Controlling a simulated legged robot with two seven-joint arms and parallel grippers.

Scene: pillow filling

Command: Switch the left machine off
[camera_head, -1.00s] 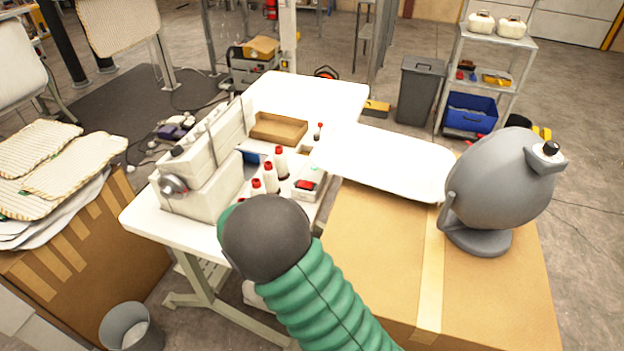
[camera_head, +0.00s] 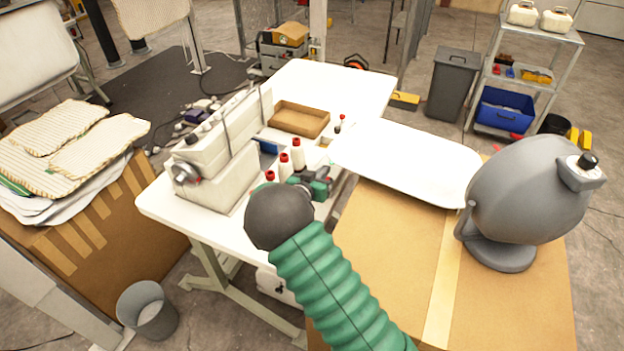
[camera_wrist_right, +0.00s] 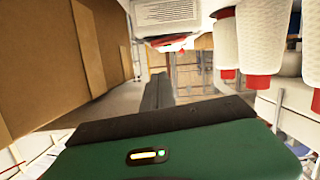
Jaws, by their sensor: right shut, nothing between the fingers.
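The left machine, a white sewing machine (camera_head: 215,165), stands on a white table in the head view. My right gripper (camera_head: 322,180) is over the table, right of the machine and beside the thread cones. It hides the spot where a small box with a red part showed before. In the right wrist view my right gripper (camera_wrist_right: 158,82) is shut and empty. A white vented box (camera_wrist_right: 168,12) with a red part (camera_wrist_right: 178,43) is ahead of the fingers near the top; I cannot tell whether they touch. My left gripper is not in view.
White thread cones with red bases (camera_wrist_right: 262,45) hang close at the right in the wrist view. A brown tray (camera_head: 300,118) lies behind the cones. A grey rounded device (camera_head: 530,195) stands on a cardboard box (camera_head: 395,255) at the right.

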